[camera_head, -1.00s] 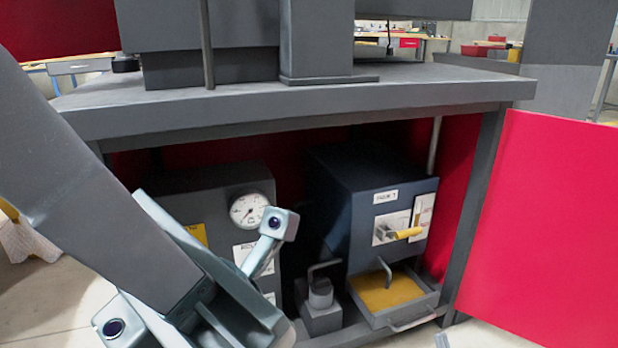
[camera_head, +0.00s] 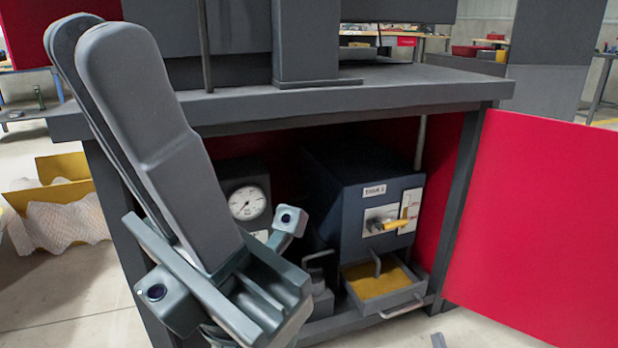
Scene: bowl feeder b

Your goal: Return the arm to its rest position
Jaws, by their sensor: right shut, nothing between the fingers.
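My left gripper (camera_head: 98,28) stands large in the left of the head view, with its long dark grey fingers pointing up. The near finger overlaps the far one, so I cannot tell whether they are apart. I see nothing held in it. Its teal body sits at lower centre-left, in front of the bench's open lower compartment. Only a small grey tip of my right gripper (camera_head: 438,341) shows at the bottom edge. It is shut and empty; the rest is out of frame.
The grey bench top (camera_head: 420,92) spans the view. A dark box (camera_head: 350,210) with a yellow handle stands under it, with an open tray (camera_head: 368,303) below. A pressure gauge (camera_head: 247,203) is partly behind my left gripper. An open red door (camera_head: 560,230) fills the right.

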